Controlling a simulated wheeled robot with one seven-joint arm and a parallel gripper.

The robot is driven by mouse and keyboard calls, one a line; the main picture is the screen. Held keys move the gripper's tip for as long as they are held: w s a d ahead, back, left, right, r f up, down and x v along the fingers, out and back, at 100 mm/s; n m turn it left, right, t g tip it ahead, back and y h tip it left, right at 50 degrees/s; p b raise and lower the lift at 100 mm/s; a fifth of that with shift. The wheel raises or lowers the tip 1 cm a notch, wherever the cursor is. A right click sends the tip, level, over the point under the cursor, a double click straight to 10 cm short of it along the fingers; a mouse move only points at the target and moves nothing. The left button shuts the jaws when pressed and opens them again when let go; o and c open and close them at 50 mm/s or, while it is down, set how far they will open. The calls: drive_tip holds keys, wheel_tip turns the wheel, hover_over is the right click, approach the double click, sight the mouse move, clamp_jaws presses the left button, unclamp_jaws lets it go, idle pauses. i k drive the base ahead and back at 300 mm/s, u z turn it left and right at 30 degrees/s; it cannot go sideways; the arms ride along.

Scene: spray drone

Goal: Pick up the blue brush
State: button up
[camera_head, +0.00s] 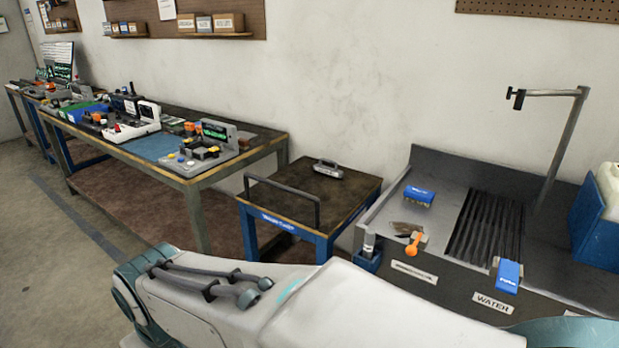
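A small blue block with pale lettering and a darker underside (418,196) lies on the grey sink-like bench (455,172), left of the dark ribbed grate; it looks like the blue brush. A second blue piece with lettering (508,275) sits at the bench's front edge above the WATER label. The picture is too small to be sure which one is the brush. My white arm crosses the foreground below the bench, and my gripper is not in view.
A ribbed grate (485,225), an orange-handled tool (413,243) and an upright metal post with a bent arm (565,140) are on the bench. A blue bin (596,232) stands at right. A trolley (312,195) and cluttered worktable (160,148) are left.

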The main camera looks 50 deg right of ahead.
sight(415, 195)
drive_tip(key=z, duration=0.35)
drive_tip(key=i, duration=1.15)
drive_tip(key=z, duration=1.5)
drive_tip(key=i, duration=0.6)
drive_tip(key=z, duration=0.6)
